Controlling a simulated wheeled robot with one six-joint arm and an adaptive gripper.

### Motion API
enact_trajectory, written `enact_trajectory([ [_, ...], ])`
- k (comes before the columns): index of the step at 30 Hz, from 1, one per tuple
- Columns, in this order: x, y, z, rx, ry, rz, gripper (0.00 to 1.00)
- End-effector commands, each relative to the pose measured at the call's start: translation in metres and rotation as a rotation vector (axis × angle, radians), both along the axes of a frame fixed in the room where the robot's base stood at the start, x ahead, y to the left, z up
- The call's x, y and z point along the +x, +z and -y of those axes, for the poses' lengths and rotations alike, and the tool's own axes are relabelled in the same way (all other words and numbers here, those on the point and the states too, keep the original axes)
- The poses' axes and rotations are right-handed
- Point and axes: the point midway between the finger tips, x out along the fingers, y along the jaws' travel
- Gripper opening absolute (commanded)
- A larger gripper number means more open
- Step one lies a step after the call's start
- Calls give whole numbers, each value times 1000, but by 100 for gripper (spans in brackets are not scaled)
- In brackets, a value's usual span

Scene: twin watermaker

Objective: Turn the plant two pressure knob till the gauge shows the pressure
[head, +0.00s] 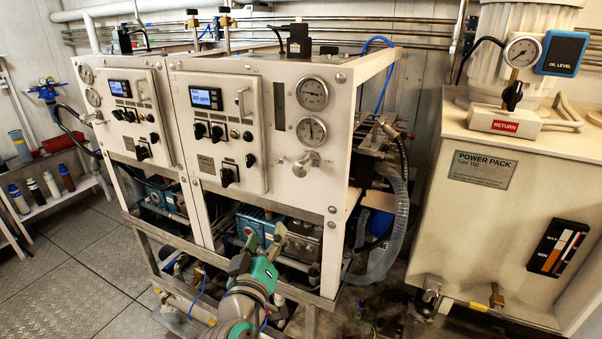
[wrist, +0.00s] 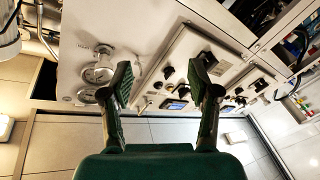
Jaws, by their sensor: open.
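The silver pressure knob (head: 305,165) sits low on the right side of the right-hand white cabinet, below two round gauges. The lower gauge (head: 312,131) and upper gauge (head: 314,94) have white dials; their readings are too small to make out. In the wrist view, which looks turned over, the knob (wrist: 103,50) and gauges (wrist: 97,75) show left of my fingers, the left finger close beside them in the picture. My gripper (head: 265,237) is open and empty, in front of the cabinet and lower than the knob. Its two green fingers (wrist: 165,85) are spread apart.
Beside the knob is a control panel (head: 216,133) with a display, black switches and a protruding handle. A similar cabinet panel (head: 127,110) stands left. Hoses (head: 390,225) hang at the right, near the power pack (head: 480,230). Floor (head: 70,270) is clear at the left.

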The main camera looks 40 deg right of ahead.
Motion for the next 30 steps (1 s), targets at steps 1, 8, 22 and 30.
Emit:
enact_trajectory([
  [1, 2, 20, 3, 13, -45, 32, 61],
  [8, -8, 81, 13, 89, -231, 133, 61],
  [22, -12, 106, 36, 137, -325, 179, 61],
  [30, 5, 106, 81, 136, -324, 180, 61],
])
